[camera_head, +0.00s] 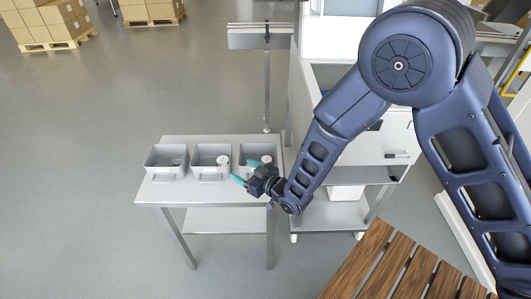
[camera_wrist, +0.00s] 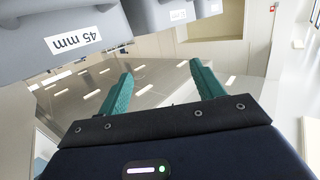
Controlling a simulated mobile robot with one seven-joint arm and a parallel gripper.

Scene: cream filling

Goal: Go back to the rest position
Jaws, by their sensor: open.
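My gripper (camera_head: 246,172) is at the front of the metal table, by the right and middle grey bins. Its two green fingers are spread apart, with nothing between them. In the wrist view my gripper (camera_wrist: 161,70) also shows open and empty, with grey bins across the top. The nearest bin there carries a "45 mm" label (camera_wrist: 75,38). My arm reaches from the right side of the head view down to the table.
The metal table (camera_head: 150,190) bears a left bin (camera_head: 166,174), a middle bin (camera_head: 200,172) and a right bin (camera_head: 245,150). White round pieces show in the middle bin (camera_head: 223,160) and right bin (camera_head: 266,159). A white cabinet stands right; a slatted wooden surface (camera_head: 365,255) is nearer.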

